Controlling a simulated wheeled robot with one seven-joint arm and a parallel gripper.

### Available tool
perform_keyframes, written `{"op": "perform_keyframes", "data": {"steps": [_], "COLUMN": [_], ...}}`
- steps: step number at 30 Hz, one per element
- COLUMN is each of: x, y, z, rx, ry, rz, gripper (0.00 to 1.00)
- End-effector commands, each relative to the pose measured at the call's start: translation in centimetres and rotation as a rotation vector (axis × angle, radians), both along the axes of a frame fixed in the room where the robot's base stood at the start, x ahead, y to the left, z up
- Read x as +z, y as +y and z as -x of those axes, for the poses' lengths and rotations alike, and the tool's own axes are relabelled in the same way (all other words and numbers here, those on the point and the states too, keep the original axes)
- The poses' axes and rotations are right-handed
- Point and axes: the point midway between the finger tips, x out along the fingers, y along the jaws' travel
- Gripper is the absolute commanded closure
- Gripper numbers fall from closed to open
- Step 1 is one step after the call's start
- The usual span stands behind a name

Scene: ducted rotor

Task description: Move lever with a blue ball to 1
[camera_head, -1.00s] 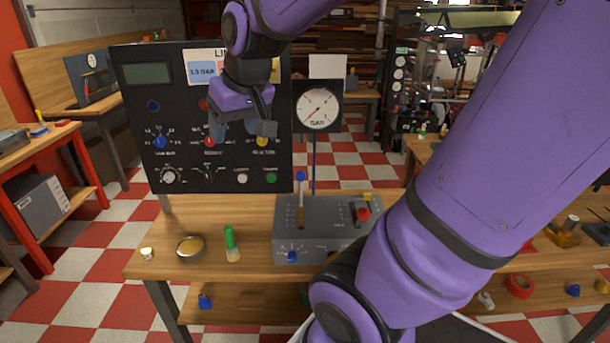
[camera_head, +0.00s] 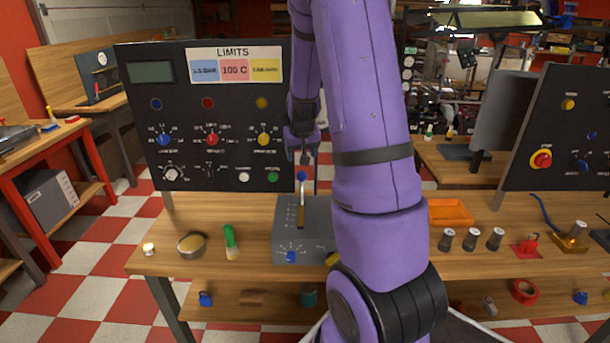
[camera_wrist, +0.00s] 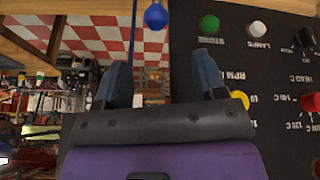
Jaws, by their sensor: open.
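The lever (camera_head: 301,211) with a blue ball (camera_head: 301,176) stands up from a slot in the grey control box (camera_head: 283,243) on the bench. The scale numbers beside the slot are too small to read. My gripper (camera_head: 306,158) is open and empty, just above the blue ball in the head view, apart from it as far as I can tell. In the wrist view the blue ball (camera_wrist: 155,15) is at the top, beyond the gap between my two blue fingers (camera_wrist: 162,78). My arm hides the right part of the box.
The black panel (camera_head: 225,110) with knobs and buttons stands upright behind the bench, left of my gripper. A green-capped bottle (camera_head: 230,240) and a round tin (camera_head: 191,245) stand left of the box. An orange tray (camera_head: 450,212) lies on the right.

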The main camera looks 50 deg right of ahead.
Motion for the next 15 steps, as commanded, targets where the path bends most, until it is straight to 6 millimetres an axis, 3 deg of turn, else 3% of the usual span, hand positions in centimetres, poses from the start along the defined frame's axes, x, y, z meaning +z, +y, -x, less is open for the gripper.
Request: {"op": "perform_keyframes", "data": {"steps": [8,15], "x": [-2.1,-5.7], "y": [-1.0,-2.0], "z": [-0.4,-1.4], "rx": [-0.008,-0.008], "ry": [0.006,0.005], "rz": [0.003,0.002], "gripper": [0.36,0.36]}}
